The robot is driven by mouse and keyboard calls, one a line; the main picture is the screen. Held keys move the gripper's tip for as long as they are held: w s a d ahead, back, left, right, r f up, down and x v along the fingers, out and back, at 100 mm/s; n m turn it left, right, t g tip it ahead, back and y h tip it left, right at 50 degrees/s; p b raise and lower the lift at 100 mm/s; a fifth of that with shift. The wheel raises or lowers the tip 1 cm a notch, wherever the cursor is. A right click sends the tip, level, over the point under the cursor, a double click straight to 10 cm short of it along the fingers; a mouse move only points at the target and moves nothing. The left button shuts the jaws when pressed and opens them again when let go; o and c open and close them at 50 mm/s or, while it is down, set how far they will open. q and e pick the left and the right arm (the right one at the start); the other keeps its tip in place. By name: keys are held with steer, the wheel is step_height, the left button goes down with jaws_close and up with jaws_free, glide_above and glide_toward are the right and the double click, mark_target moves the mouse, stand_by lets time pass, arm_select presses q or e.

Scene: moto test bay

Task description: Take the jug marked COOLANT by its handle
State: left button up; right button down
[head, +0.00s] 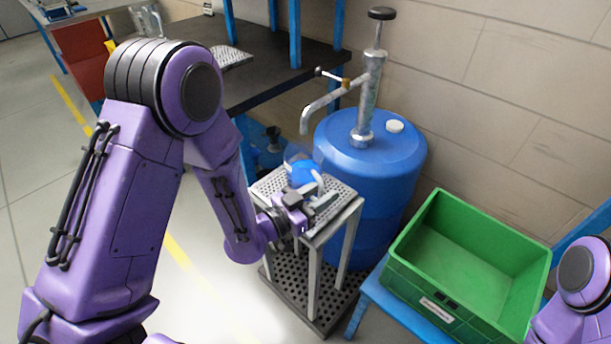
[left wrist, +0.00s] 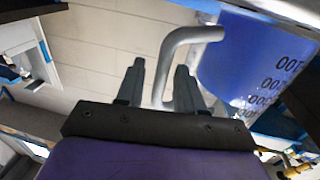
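No COOLANT marking can be read. My left gripper (head: 318,202) is at the jug's near side. In the left wrist view its two fingers (left wrist: 160,70) are apart, with the handle's upright bar showing between them and a gap beside it. My right gripper is out of view.
A blue drum (head: 385,165) with a hand pump (head: 366,100) stands right behind the stand. A green crate (head: 460,240) is at the right on a blue frame. A dark workbench (head: 265,75) is at the back. Part of my right arm shows at the lower right.

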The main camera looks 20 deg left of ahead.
arm_select(q)
jaws_close()
steer(key=shift+r, duration=0.15)
